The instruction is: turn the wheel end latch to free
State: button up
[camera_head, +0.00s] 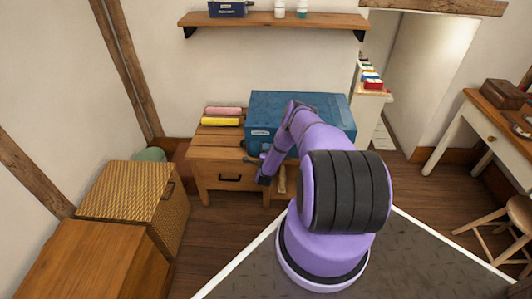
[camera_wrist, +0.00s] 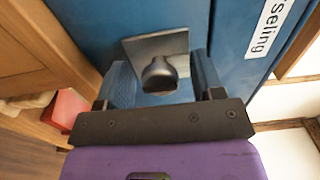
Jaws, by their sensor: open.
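The latch is a dark rounded knob (camera_wrist: 159,75) on a grey square metal plate (camera_wrist: 155,45), fixed to the blue chest (camera_wrist: 85,22). My gripper (camera_wrist: 161,67) is open in the wrist view, with one finger on each side of the knob. I cannot tell whether either finger touches it. In the head view the blue chest (camera_head: 320,101) stands on a wooden cabinet, and my arm reaches down to its front left. The latch is hidden there by my arm or too small to make out.
The wooden cabinet (camera_head: 226,152) has a drawer with a dark handle. Pink and yellow rolls (camera_head: 222,117) lie left of the chest. A wicker box (camera_head: 130,197) stands at the left. A wall shelf (camera_head: 272,20) hangs above. A desk and stool (camera_head: 515,215) are at the right.

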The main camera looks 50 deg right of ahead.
jog(key=c, duration=0.9)
jog(key=shift+c, duration=0.2)
jog(key=shift+n, duration=0.5)
jog(key=n, duration=0.3)
jog(key=shift+n, duration=0.4)
jog(key=n, duration=0.4)
jog(key=shift+a+n, duration=0.1)
jog(key=shift+n, duration=0.2)
jog(key=n, duration=0.4)
jog(key=shift+n, duration=2.2)
jog(key=shift+f, duration=0.1)
